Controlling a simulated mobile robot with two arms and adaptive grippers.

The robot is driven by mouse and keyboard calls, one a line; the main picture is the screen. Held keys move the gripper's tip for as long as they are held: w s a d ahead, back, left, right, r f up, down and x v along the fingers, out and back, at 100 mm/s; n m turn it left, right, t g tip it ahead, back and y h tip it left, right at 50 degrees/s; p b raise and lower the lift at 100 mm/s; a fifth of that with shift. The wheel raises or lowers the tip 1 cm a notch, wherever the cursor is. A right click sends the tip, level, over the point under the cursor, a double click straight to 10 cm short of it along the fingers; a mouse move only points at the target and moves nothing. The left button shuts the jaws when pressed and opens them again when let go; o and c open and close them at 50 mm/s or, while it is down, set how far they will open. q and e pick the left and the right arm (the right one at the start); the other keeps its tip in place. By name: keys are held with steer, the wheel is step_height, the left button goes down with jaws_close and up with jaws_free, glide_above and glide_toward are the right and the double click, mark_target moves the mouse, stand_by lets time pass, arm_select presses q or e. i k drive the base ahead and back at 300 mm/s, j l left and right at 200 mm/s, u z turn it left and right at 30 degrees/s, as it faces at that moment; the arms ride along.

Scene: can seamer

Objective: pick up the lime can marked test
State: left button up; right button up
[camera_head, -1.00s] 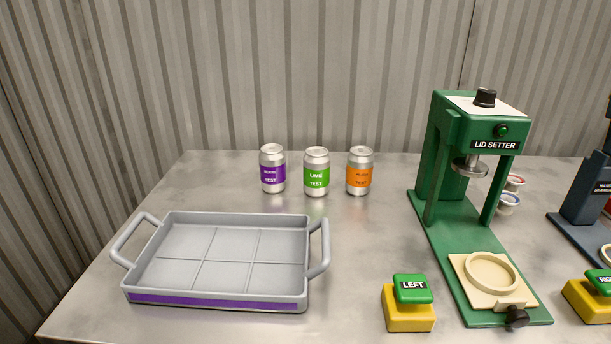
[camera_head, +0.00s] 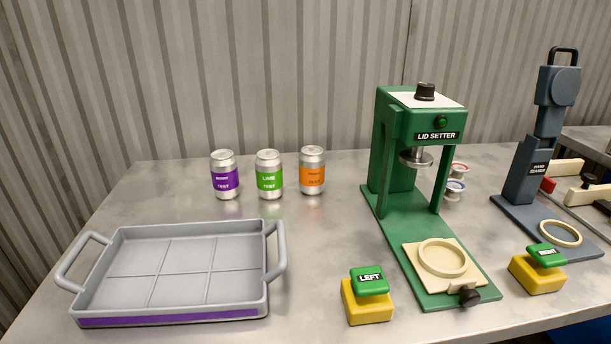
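The lime can (camera_head: 269,174) stands upright on the grey table, with a green band reading LIME and TEST. It is the middle can of a row of three. A purple-banded can (camera_head: 225,175) marked TEST stands just to its left. An orange-banded can (camera_head: 312,171) stands to its right and slightly farther back. Small gaps show between the cans. Neither of my grippers is in the head view.
A grey tray (camera_head: 270,254) with two handles and empty compartments lies front left. The green LID SETTER (camera_head: 377,160) stands right of the cans, a blue hand seamer (camera_head: 522,180) farther right. LEFT (camera_head: 367,309) and RIGHT (camera_head: 538,280) buttons sit in front.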

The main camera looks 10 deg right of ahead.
mark_target(269, 167)
steer(key=k+l+u, duration=0.25)
steer(key=k+l, duration=0.15)
steer(key=l, duration=0.15)
steer(key=k+l+u, duration=0.3)
steer(key=k+l, duration=0.15)
